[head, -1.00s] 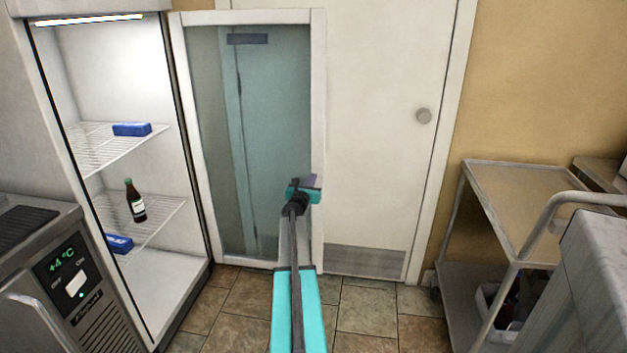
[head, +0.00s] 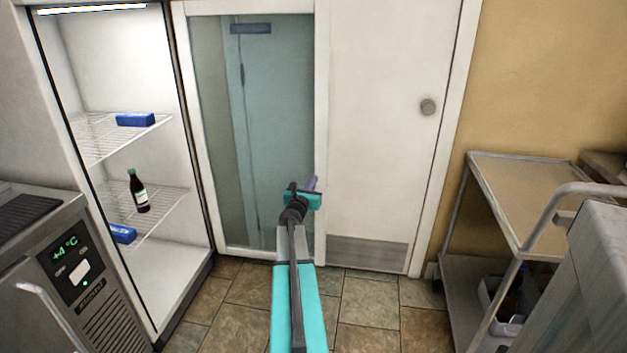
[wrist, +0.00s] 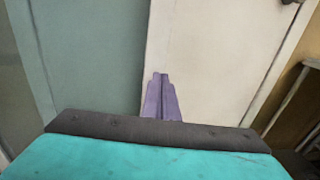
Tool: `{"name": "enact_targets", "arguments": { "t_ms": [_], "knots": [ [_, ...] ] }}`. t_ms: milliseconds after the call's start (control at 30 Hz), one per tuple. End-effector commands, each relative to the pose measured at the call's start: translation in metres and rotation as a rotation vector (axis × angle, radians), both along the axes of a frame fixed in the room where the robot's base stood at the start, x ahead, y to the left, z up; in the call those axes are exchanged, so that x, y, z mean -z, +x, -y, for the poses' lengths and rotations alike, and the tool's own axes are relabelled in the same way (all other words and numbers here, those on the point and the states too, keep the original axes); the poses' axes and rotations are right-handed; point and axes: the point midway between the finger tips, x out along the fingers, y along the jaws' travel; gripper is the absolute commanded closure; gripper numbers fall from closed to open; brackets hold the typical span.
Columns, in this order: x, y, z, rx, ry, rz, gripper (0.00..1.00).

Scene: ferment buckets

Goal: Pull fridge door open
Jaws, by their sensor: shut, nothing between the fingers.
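The fridge (head: 120,60) stands at the left in the head view, its lit inside in plain sight. Its glass door (head: 216,120), white-framed, stands swung wide open to the right of the cabinet, in front of a white room door. My gripper (head: 314,184) is at the door's free right edge, shut and empty. In the wrist view, the purple fingers of my gripper (wrist: 162,82) lie together, pointing forward near the edge of the glass. I cannot tell whether they touch the door frame. No handle is visible on the side I see.
Wire shelves hold a dark bottle (head: 138,192) and blue boxes (head: 135,119). A steel unit (head: 70,270) stands at the front left. A cart (head: 540,195) and a grey block (head: 590,280) stand at the right. The tiled floor (head: 375,310) between is clear.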

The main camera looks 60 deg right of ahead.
Motion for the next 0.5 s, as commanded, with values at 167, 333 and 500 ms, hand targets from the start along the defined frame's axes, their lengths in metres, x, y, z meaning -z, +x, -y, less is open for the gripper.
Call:
{"name": "enact_targets", "arguments": {
  "t_ms": [167, 333, 500],
  "knots": [
    [0.000, -0.005, -0.016, 0.000, 0.000, 0.000, 1.00],
    [0.000, -0.007, -0.022, -0.001, 0.000, 0.000, 1.00],
    [0.000, -0.007, -0.024, -0.001, 0.000, 0.000, 1.00]
  ]
}}
